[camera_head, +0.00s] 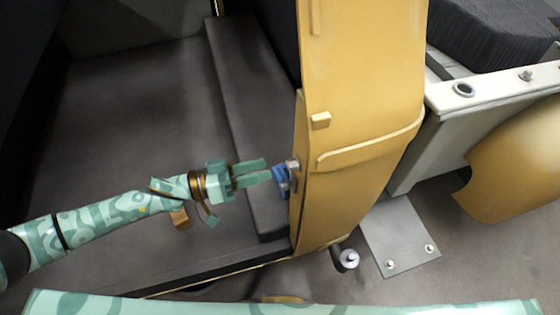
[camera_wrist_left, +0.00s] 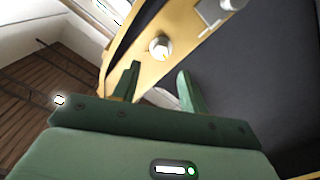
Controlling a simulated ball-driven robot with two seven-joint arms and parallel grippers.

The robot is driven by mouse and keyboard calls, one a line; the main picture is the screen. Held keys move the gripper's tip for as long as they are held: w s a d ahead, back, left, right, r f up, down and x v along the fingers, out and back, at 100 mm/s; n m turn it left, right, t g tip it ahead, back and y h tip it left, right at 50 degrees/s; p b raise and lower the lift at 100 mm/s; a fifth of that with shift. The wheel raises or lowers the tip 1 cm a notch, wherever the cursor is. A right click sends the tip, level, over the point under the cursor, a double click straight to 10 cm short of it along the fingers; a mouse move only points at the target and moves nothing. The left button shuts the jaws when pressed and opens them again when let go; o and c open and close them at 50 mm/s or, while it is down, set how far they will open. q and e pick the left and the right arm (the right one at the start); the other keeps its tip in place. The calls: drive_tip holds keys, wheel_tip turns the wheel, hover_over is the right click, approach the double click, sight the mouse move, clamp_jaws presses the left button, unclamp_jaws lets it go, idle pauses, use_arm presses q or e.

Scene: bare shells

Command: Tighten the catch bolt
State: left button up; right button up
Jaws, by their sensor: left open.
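A round silver bolt head (camera_wrist_left: 160,47) sits on the narrow yellow panel edge in the left wrist view. I take it for the catch bolt. In the head view a small blue part (camera_head: 281,182) and a pale metal block (camera_head: 293,165) sit at the left edge of the tall yellow panel (camera_head: 365,110). My left gripper (camera_head: 268,169) is open and empty, its fingers pointing right at the blue part. In the left wrist view its fingertips (camera_wrist_left: 159,69) lie either side of the bolt's line, apparently short of it. My right gripper is out of view.
A grey metal block (camera_wrist_left: 222,12) is beyond the bolt at the upper right. A dark raised step (camera_head: 247,110) runs behind the panel. A grey plate with bolts (camera_head: 400,240) and a silver knob (camera_head: 348,258) lie right of the panel's foot. The dark floor left is mostly clear.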

sight(292, 164)
use_arm(q)
drive_tip(key=x, duration=0.5)
drive_tip(key=shift+w+d, duration=0.15)
drive_tip(key=shift+d, duration=0.1)
clamp_jaws()
